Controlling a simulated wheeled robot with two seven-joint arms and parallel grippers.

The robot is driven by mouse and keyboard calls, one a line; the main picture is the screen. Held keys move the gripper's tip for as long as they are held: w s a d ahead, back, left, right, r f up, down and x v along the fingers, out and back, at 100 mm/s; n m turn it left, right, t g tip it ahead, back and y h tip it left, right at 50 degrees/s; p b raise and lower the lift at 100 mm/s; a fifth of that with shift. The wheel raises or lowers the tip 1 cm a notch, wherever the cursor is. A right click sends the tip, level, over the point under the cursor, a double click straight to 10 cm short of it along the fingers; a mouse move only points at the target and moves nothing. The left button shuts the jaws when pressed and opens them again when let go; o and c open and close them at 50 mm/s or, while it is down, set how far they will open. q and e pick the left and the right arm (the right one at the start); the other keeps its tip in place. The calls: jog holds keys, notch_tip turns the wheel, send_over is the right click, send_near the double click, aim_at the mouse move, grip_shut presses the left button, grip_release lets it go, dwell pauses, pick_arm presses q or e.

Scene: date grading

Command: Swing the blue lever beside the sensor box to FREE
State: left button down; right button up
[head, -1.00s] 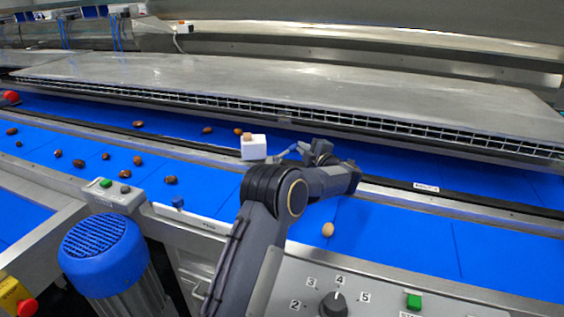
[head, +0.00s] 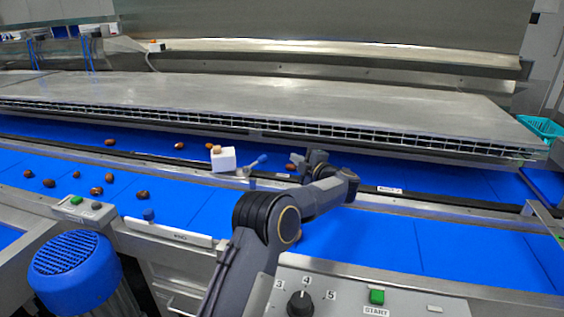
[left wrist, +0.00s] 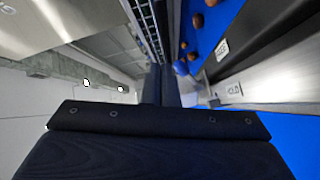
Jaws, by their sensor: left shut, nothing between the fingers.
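The blue lever (head: 258,161) stands beside the white sensor box (head: 225,161) on the rail between the belts. Its grey arm rises from a pivot just right of the box, and its blue grip points up and right. My left gripper (head: 311,160) is shut and empty, a short way right of the lever with a gap between them. In the left wrist view its dark fingers (left wrist: 162,82) lie together, and a blue rounded knob (left wrist: 180,68) shows just beyond the tips. I cannot read a FREE mark. My right gripper is not in view.
Blue belts (head: 455,250) with several brown dates run along both sides of the rail. A steel hood (head: 300,95) with a grille hangs low behind. A control panel with a black dial (head: 300,303) and green START button (head: 377,296), and a blue motor (head: 75,265), are in front.

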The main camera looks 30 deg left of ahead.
pick_arm(q)
jog(key=shift+w+d, duration=0.3)
jog(key=shift+d, duration=0.3)
jog(key=shift+w+d, duration=0.25)
jog(key=shift+d, duration=0.3)
